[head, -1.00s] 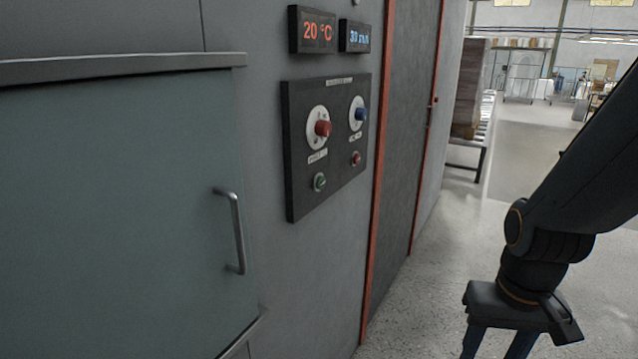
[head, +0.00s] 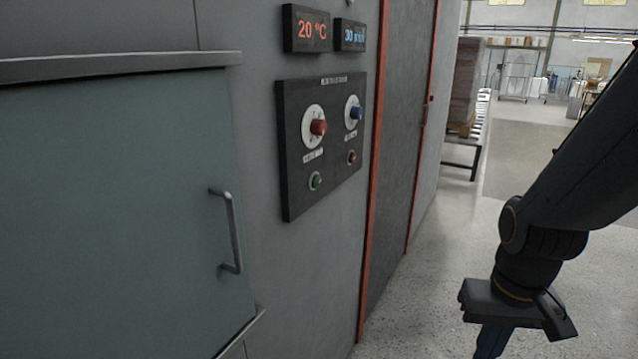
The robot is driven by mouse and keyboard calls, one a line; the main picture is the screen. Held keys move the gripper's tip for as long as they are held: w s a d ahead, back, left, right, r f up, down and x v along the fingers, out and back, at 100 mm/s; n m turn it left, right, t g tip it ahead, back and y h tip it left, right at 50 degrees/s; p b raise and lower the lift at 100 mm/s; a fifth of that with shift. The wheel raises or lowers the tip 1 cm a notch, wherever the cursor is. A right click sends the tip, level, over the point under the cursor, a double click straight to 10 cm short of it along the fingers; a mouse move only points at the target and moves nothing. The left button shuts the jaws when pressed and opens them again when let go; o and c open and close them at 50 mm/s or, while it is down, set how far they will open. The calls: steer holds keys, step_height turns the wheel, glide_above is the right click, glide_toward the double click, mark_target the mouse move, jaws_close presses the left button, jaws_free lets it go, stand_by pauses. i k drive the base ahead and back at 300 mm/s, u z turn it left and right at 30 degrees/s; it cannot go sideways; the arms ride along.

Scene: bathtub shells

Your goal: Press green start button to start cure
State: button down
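The green start button (head: 315,181) is at the lower left of a dark control panel (head: 291,205) on the grey machine wall. A red button (head: 351,157) sits to its right. A red knob (head: 318,127) and a blue knob (head: 355,113) are above them. My gripper (head: 492,343) hangs pointing down at the lower right, well apart from the panel. Its fingers look pressed together with nothing between them. Their tips are cut off by the bottom edge.
Displays above the panel read 20 °C (head: 307,29) and 30 min (head: 350,36). A door handle (head: 230,232) sticks out left of the panel. A dark door with orange-red edging (head: 376,200) is to the right. The floor (head: 440,260) ahead is clear.

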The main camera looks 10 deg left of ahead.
mark_target(316, 182)
steer(key=u, duration=1.65)
steer(key=k, duration=0.7)
steer(key=z, duration=1.45)
steer(key=i, duration=0.5)
steer(key=z, duration=0.1)
